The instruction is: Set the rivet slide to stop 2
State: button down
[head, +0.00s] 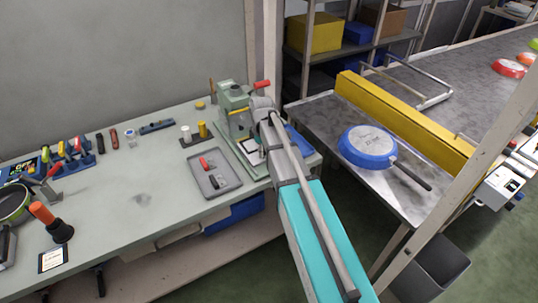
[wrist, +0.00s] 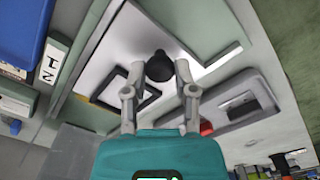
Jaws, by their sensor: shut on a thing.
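A dark round knob (wrist: 160,66), apparently the rivet slide's handle, shows in the wrist view over a pale plate (wrist: 115,45). My gripper (wrist: 156,78) is shut on this knob, with one finger on each side of it. A black square frame (wrist: 147,101) lies just beside the knob, partly behind the left finger. A white label (wrist: 52,68) with the marks 1 and 2 stands at the left. In the head view the green press (head: 233,98) with a red handle is on the bench's right end. My arm hides the knob and fingertips there, and which stop the slide is at cannot be told.
A grey tray (head: 222,187) with red and black tools lies left of the press. Small cylinders (head: 203,130) stand behind it. The steel conveyor table (head: 315,112) with a blue pan (head: 366,147) is to the right. The bench's middle is mostly clear.

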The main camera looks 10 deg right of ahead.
aim_at(257, 149)
jog(key=w, duration=0.2)
jog(key=w+a, duration=0.1)
jog(key=w, duration=0.2)
jog(key=shift+a, duration=0.1)
jog(key=shift+s, duration=0.1)
jog(key=shift+c, duration=2.4)
grip_release()
jog(key=shift+o, duration=0.3)
